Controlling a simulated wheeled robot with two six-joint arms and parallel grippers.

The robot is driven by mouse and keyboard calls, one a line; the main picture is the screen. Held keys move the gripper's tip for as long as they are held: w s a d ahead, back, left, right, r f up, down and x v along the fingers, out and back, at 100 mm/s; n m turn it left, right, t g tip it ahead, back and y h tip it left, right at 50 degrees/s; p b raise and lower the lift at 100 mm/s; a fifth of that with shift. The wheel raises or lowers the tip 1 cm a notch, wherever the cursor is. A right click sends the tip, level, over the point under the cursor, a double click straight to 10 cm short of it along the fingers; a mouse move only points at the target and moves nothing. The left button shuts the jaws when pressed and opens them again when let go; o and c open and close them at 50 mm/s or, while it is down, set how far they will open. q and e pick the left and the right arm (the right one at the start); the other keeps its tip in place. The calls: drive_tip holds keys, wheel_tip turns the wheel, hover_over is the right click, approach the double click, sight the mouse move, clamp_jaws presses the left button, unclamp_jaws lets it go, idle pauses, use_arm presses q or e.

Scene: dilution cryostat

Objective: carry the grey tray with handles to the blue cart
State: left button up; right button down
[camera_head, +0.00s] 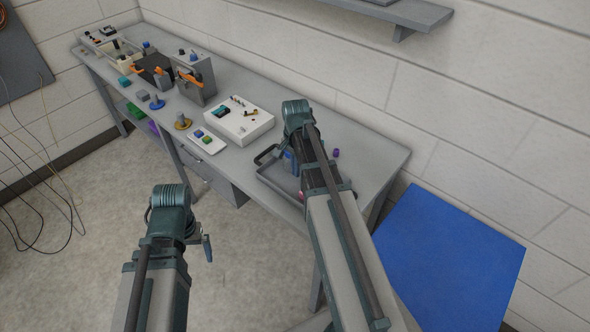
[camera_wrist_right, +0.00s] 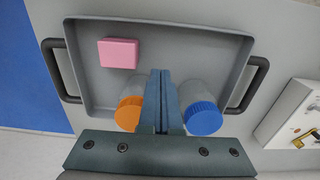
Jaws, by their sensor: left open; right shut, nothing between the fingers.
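The grey tray (camera_head: 277,190) with dark handles sits on the bench near its right end, partly hidden by my right arm in the head view. The right wrist view shows the tray (camera_wrist_right: 180,32) from above, with a handle at each end. It holds a pink block (camera_wrist_right: 118,53), a jar with an orange lid (camera_wrist_right: 128,113) and a jar with a blue lid (camera_wrist_right: 203,118). My right gripper (camera_wrist_right: 160,74) is shut and empty over the tray, between the jars. My left gripper (camera_head: 206,246) is open and empty, away from the bench. The blue cart (camera_head: 455,258) stands right of the bench.
A white instrument box (camera_head: 239,120) stands left of the tray, with a small button panel (camera_head: 206,141) in front. Several other devices line the bench further left. A purple cap (camera_head: 336,153) lies behind the tray. The cart's visible top looks clear. A wall shelf (camera_head: 405,14) hangs above.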

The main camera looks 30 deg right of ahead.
sight(296, 187)
wheel_tip(296, 187, down, 7)
drive_tip(key=b, duration=0.5)
drive_tip(key=shift+r+b, duration=0.1)
drive_tip(key=shift+b, duration=0.3)
drive_tip(key=a, duration=0.1)
drive_tip(key=s+a, duration=0.1)
drive_tip(key=shift+s+a+r+p, duration=0.2)
drive_tip(key=shift+a+r+p, duration=0.15)
drive_tip(key=shift+s+a, duration=0.1)
drive_tip(key=shift+a, duration=0.4)
